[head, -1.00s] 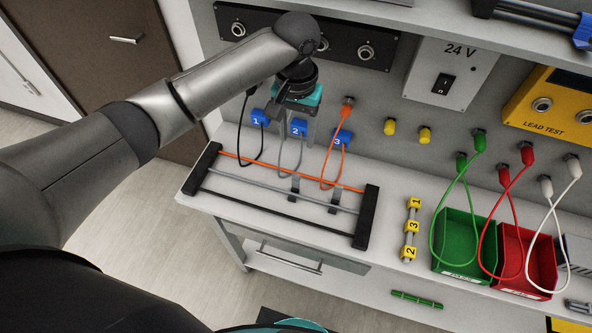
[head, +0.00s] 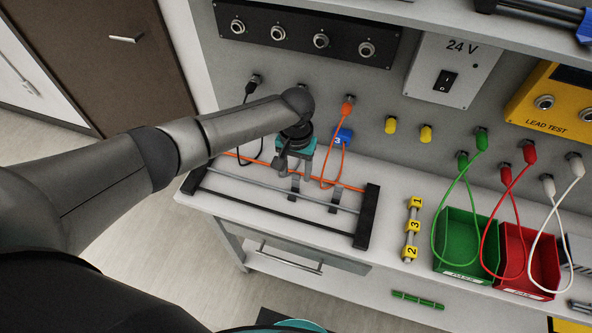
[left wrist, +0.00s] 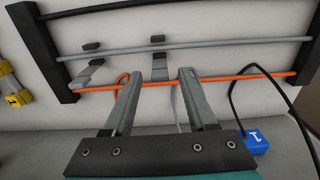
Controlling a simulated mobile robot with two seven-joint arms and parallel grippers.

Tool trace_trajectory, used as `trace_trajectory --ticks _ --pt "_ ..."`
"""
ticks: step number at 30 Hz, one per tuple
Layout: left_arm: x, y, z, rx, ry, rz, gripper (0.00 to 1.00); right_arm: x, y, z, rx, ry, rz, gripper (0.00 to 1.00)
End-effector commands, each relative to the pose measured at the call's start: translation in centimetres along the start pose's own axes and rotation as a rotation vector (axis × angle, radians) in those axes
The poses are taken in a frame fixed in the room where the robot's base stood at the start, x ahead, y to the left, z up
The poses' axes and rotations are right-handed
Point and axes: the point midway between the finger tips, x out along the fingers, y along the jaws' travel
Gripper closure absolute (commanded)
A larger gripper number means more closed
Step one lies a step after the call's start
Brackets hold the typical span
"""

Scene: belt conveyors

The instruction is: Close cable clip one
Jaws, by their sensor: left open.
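Two open grey cable clips stand on the wire rack. One clip (head: 295,188) is just below my left gripper (head: 297,172); the other clip (head: 335,199) is to its right. I see no number on either, so I cannot tell which is one. In the left wrist view, the nearer clip (left wrist: 158,42) lies ahead of my open left gripper (left wrist: 172,76), and the other clip (left wrist: 88,68) is at left. The fingertips are over the orange wire (left wrist: 235,80), with nothing visibly held. My right gripper is not in view.
The rack's dark end bars (head: 366,217) stand at both sides. Black, grey and orange leads with blue number tags hang behind; the tag marked 1 (left wrist: 256,143) is beside my left gripper. Green (head: 455,258) and red (head: 505,269) bins stand at right.

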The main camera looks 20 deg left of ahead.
Motion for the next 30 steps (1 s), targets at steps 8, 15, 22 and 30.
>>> trace_trajectory --ticks 8,15,22,30 --pt "0.46 0.02 0.00 0.001 0.001 0.000 0.43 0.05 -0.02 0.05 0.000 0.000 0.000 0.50" --pt "0.42 0.02 0.00 0.001 0.001 0.000 0.59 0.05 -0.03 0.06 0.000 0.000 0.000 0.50" --pt "0.40 0.01 -0.01 0.000 0.001 0.000 0.85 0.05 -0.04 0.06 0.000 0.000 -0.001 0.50" --pt "0.39 0.00 -0.03 0.000 0.001 0.000 1.00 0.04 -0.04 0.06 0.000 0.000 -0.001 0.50"
